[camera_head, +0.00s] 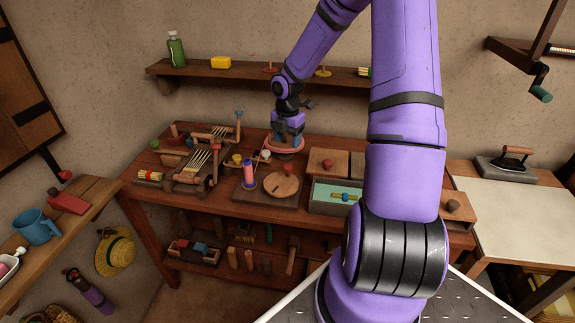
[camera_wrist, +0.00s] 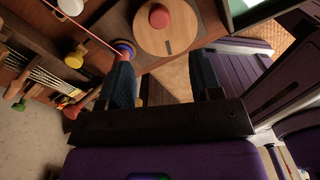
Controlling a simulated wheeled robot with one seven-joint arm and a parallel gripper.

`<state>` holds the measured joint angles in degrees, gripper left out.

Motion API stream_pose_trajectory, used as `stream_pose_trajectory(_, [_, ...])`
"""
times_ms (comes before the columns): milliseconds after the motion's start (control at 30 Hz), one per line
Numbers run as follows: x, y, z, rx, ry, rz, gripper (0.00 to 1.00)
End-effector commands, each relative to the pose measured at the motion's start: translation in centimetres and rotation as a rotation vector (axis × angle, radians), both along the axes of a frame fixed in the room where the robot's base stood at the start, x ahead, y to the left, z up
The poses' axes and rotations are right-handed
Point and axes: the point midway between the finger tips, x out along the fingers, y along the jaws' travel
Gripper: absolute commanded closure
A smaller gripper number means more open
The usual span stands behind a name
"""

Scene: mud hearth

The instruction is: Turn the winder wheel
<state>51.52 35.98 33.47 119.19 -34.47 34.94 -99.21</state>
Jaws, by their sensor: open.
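The winder wheel is a round wooden disc (camera_head: 278,187) with a dark slot and a red knob (camera_head: 288,167), on a board on the workbench. The wheel (camera_wrist: 180,38) and its knob (camera_wrist: 158,15) also show in the wrist view, ahead of the fingers. A pink and blue spool (camera_head: 249,171) stands left of the wheel, with a thread leading away from it. My gripper (camera_head: 287,141) is open behind the wheel, over a reddish round thing. In the wrist view my gripper (camera_wrist: 162,80) has its fingers apart with nothing held, short of the wheel.
A wooden rack with pegs and threads (camera_head: 195,160) stands left on the bench. A shelf (camera_head: 250,70) runs along the wall behind my gripper.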

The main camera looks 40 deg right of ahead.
Motion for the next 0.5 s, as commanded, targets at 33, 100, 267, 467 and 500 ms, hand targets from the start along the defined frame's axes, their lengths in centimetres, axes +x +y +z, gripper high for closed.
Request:
stream_pose_trajectory(33, [0.0,0.0,0.1,0.0,-0.003,0.032,0.41])
stream_pose_trajectory(100, [0.1,0.0,0.0,-0.001,-0.005,0.059,0.41])
stream_pose_trajectory(267, [0.1,0.0,-1.4,-0.001,-0.005,0.067,0.41])
stream_pose_trajectory(467, [0.1,0.1,-4.9,0.0,-0.003,0.066,0.41])
stream_pose_trajectory(500, [0.0,0.1,-5.6,0.001,-0.002,0.065,0.41])
